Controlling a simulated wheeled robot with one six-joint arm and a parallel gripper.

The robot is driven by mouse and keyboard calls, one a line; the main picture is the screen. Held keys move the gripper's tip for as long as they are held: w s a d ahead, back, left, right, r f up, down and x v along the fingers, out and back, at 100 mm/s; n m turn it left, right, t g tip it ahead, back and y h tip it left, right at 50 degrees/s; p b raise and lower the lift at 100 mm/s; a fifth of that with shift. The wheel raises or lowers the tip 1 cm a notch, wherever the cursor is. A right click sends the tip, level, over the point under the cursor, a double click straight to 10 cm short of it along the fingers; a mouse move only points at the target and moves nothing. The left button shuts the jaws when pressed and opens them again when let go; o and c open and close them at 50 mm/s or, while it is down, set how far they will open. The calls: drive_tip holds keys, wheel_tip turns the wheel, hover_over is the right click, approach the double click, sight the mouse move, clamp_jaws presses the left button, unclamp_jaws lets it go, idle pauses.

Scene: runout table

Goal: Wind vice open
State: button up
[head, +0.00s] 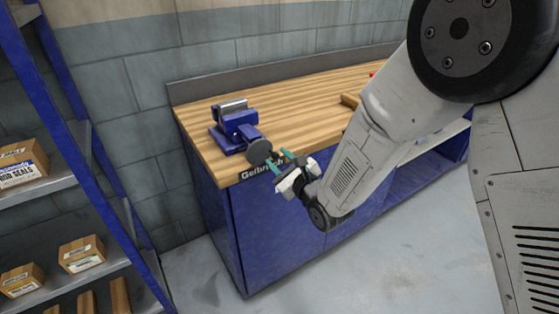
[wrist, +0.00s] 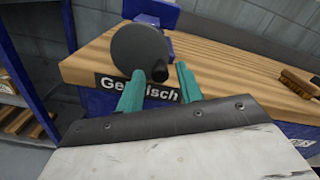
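The blue vice (head: 233,122) stands on the left end of the wooden bench top. Its round grey handwheel (head: 259,151) faces out over the bench's front edge. In the wrist view the handwheel (wrist: 141,50) fills the upper middle, with a dark knob (wrist: 159,72) at its lower right. The blue vice body (wrist: 152,12) shows partly behind it. My gripper (head: 277,160) is at the front edge, just right of the handwheel. In the wrist view its two teal fingers (wrist: 158,85) are apart, with the knob between and beyond their tips. I cannot tell whether they touch it.
The bench (head: 290,103) has a blue front and a dark name plate (wrist: 137,89). A brush (wrist: 299,82) lies on the top to the right. A blue-framed shelf rack (head: 65,182) with cardboard boxes stands at the left. Grey floor (head: 350,270) in front is clear.

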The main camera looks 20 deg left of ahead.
clamp_jaws()
drive_tip(key=shift+r+n, duration=0.25)
drive_tip(key=shift+n, duration=0.65)
drive_tip(key=shift+r+n, duration=0.2)
drive_tip(key=shift+n, duration=0.7)
drive_tip(key=n, duration=0.3)
drive_tip(key=shift+s+a+r, duration=0.15)
drive_tip(key=shift+r, duration=0.25)
drive_tip(key=shift+s+a+r+n, duration=0.1)
drive_tip(key=shift+s+r+n, duration=0.1)
drive_tip(key=shift+n, duration=0.75)
drive_tip(key=shift+s+a+r+n, duration=0.1)
drive_tip(key=shift+r+n, duration=0.05)
drive_tip(key=shift+n, duration=0.8)
drive_tip(key=shift+s+a+r+n, duration=0.1)
drive_tip(key=shift+r+n, duration=0.05)
drive_tip(key=shift+n, duration=0.7)
drive_tip(key=shift+s+a+r+n, duration=0.1)
drive_tip(key=shift+r+n, duration=0.05)
drive_tip(key=shift+n, duration=0.7)
